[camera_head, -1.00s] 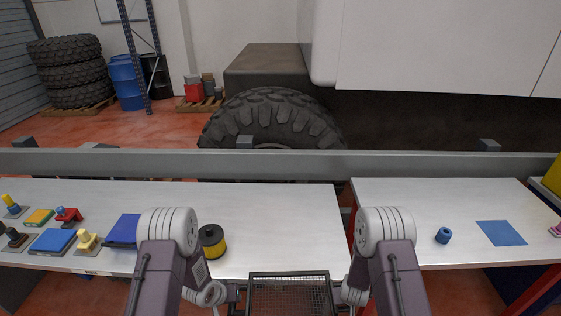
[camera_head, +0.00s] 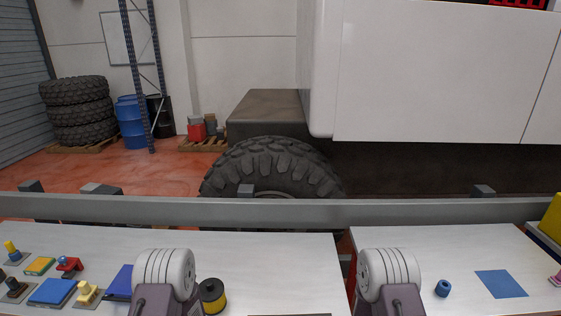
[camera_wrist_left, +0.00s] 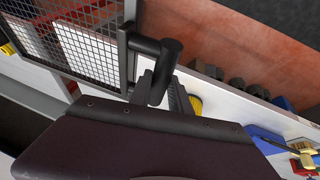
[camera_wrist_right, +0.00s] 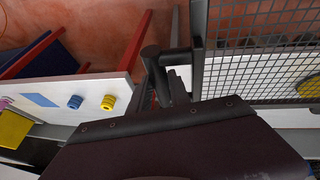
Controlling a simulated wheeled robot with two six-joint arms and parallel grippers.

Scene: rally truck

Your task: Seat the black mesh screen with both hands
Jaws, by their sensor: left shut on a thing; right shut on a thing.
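The black mesh screen (camera_wrist_left: 92,52) has a dark frame with a bar handle on each side. In the left wrist view my left gripper (camera_wrist_left: 168,92) is shut on one handle. In the right wrist view the screen (camera_wrist_right: 255,45) shows on the right, and my right gripper (camera_wrist_right: 164,92) is shut on the other handle. In the head view only a thin dark strip of the screen (camera_head: 289,314) shows at the bottom edge, between my arms. Both grippers are below that picture. The place where the screen seats cannot be made out.
Two pale worktops, left (camera_head: 265,265) and right (camera_head: 440,255), stand ahead with a gap between them. A grey rail (camera_head: 420,211) runs behind them, before the truck tyre (camera_head: 272,170). A black-yellow cylinder (camera_head: 212,296) and a blue ring (camera_head: 443,288) stand near my arms.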

